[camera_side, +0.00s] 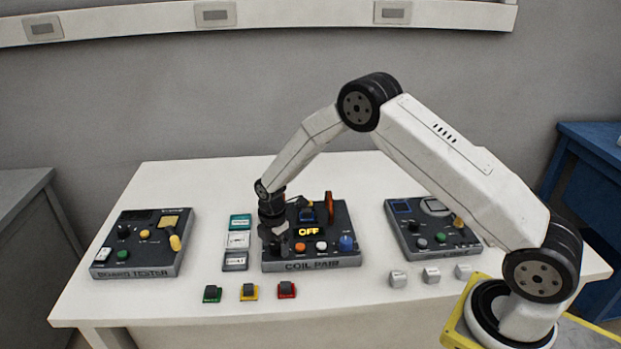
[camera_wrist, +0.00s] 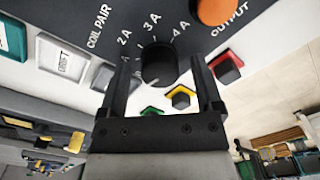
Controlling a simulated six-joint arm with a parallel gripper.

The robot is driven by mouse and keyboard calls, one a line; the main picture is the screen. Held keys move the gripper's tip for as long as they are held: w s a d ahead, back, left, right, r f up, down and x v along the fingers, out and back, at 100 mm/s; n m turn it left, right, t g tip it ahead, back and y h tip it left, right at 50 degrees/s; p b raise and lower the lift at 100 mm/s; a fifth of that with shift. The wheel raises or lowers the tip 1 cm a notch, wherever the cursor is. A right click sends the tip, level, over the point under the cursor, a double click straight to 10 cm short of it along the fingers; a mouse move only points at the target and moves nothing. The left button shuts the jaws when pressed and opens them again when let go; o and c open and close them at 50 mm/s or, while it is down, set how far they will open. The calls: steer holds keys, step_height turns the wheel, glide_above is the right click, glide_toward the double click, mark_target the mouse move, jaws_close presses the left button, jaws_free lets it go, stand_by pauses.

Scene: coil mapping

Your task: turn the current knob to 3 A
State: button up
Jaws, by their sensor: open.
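The coil pair box (camera_side: 335,262) stands in the middle of the table, with its display reading OFF. My gripper (camera_side: 273,236) is over the left part of this box in the side view. In the wrist view the round black current knob (camera_wrist: 158,66) sits between the two fingers of my gripper (camera_wrist: 160,62), which are open with a gap on each side of it. The marks 2 A, 3 A and 4 A are readable around the knob's far side. Which mark its pointer faces is unclear. In the side view my gripper largely hides the knob.
The board tester (camera_side: 135,270) is at left, another dark control box (camera_side: 440,240) at right. Label cards (camera_side: 238,240) lie left of the coil box. Green, yellow and red blocks (camera_side: 249,292) and white cubes (camera_side: 432,275) are in front. The front left table is clear.

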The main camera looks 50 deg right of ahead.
jaws_close()
steer(key=shift+m, duration=0.5)
steer(key=m, duration=0.4)
steer(key=shift+m, duration=0.3)
steer(key=m, duration=1.2)
steer(key=shift+m, duration=0.4)
steer(key=m, duration=0.5)
steer(key=shift+m, duration=0.3)
